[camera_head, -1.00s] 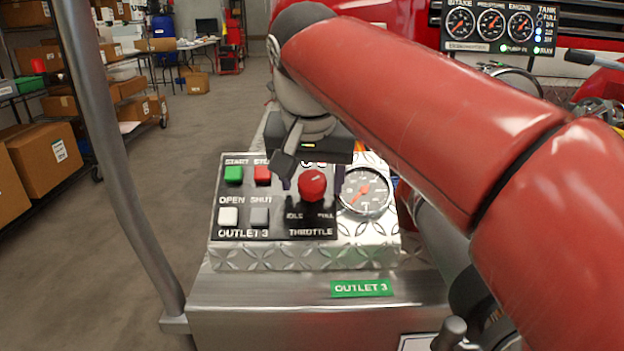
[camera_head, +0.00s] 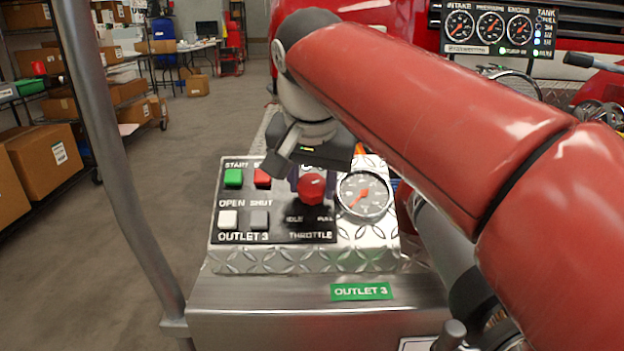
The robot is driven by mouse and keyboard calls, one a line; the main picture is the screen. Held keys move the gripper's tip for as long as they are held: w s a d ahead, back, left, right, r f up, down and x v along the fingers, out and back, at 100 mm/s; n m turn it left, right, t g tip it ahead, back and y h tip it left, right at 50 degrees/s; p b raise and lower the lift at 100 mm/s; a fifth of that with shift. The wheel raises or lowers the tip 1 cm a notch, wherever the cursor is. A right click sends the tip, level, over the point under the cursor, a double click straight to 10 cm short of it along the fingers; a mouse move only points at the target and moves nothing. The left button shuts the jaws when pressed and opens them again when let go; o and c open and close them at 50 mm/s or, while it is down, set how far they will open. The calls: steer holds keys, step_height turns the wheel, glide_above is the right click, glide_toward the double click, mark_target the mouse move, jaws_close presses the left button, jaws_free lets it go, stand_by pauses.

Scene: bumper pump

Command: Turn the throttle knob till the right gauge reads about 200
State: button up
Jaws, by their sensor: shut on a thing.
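The throttle knob (camera_head: 312,188) is a red round knob on a dark control panel (camera_head: 275,222), above the words IDLE, FULL and THROTTLE. My gripper (camera_head: 303,173) reaches down from behind and is shut on the knob; the fingertips are mostly hidden by the knob and the gripper's dark body. A round white-faced gauge (camera_head: 364,196) sits right of the knob; its red needle points to the lower left, and its numbers are too small to read. At the upper right, a dark board (camera_head: 546,18) holds gauges marked INTAKE, PRESSURE and ENGINE; the rightmost is the ENGINE gauge (camera_head: 519,27).
A metal post (camera_head: 115,150) stands at left. My red arm crosses the right side.

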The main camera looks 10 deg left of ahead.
steer(key=o, duration=1)
steer(key=shift+c, duration=0.2)
steer(key=shift+r, duration=0.1)
steer(key=p+v, duration=0.1)
steer(key=v, duration=0.6)
steer(key=shift+s+r, duration=0.2)
steer(key=shift+r, duration=0.1)
